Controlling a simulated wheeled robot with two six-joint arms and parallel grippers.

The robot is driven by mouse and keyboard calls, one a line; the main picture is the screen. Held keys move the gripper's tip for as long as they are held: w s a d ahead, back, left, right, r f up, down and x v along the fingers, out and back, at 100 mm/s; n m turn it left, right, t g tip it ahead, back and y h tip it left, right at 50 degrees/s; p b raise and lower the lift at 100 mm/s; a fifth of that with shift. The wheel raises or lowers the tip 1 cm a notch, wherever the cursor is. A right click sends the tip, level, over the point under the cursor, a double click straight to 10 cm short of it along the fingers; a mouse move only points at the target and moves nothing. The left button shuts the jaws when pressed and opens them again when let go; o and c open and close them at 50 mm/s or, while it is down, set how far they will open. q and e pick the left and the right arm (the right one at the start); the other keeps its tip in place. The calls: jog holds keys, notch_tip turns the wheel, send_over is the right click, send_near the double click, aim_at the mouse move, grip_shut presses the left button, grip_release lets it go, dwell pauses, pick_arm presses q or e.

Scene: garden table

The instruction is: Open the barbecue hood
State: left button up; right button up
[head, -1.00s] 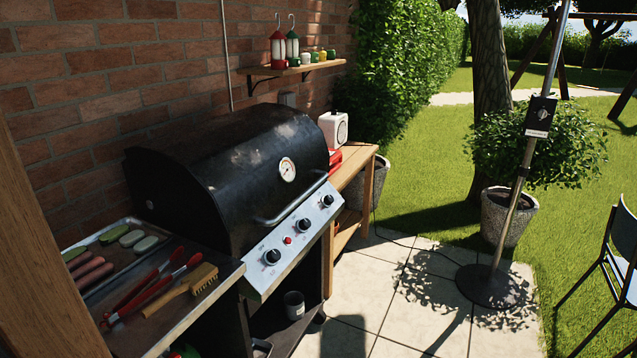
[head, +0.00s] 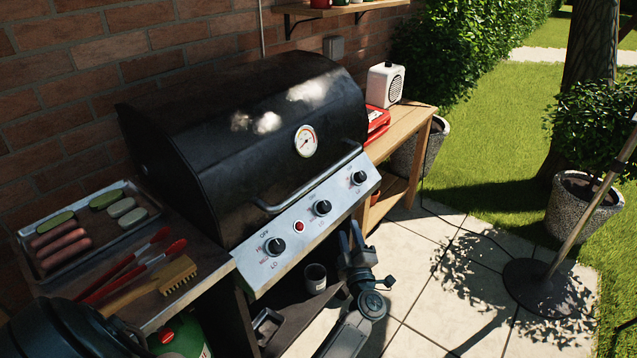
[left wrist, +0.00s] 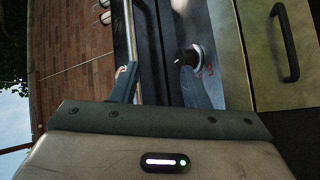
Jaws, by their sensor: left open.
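The barbecue's black hood (head: 245,125) is closed, with a round gauge (head: 305,141) on its front. Its bar handle (head: 318,178) runs along the lower front edge, above the knob panel. My left gripper (head: 352,232) is open and empty in front of the panel, below the handle's right part, fingers pointing up towards the barbecue. In the left wrist view the handle bar (left wrist: 131,30) runs up from beside the left finger, and a knob (left wrist: 188,57) shows beside the right finger. I cannot tell whether a finger touches the bar. My right gripper is out of view.
A tray (head: 150,190) of food, red tongs (head: 125,270) and a brush (head: 178,273) lie on the left side shelf. A wooden table (head: 412,117) with a white radio (head: 385,83) stands right of the barbecue. The paving (head: 440,290) at right has free room.

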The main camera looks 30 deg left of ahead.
aim_at(321, 181)
pick_arm(q)
jog(key=s+a+r+n+g+y, duration=0.1)
jog(key=a+r+n+g+y, duration=0.2)
jog(key=r+n+g, duration=0.45)
jog(key=shift+n+t, duration=0.45)
jog(key=shift+t, duration=0.2)
jog(key=x, duration=0.3)
jog(key=r+p+x, duration=0.1)
jog(key=x, duration=0.2)
jog(key=r+p+x, duration=0.1)
jog(key=x, duration=0.2)
jog(key=shift+s+d+r, duration=0.1)
jog(key=shift+p+x, duration=0.35)
jog(key=shift+x, duration=0.45)
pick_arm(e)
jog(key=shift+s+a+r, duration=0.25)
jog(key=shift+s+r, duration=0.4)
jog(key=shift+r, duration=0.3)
pick_arm(q)
jog(key=shift+c, duration=0.2)
grip_shut()
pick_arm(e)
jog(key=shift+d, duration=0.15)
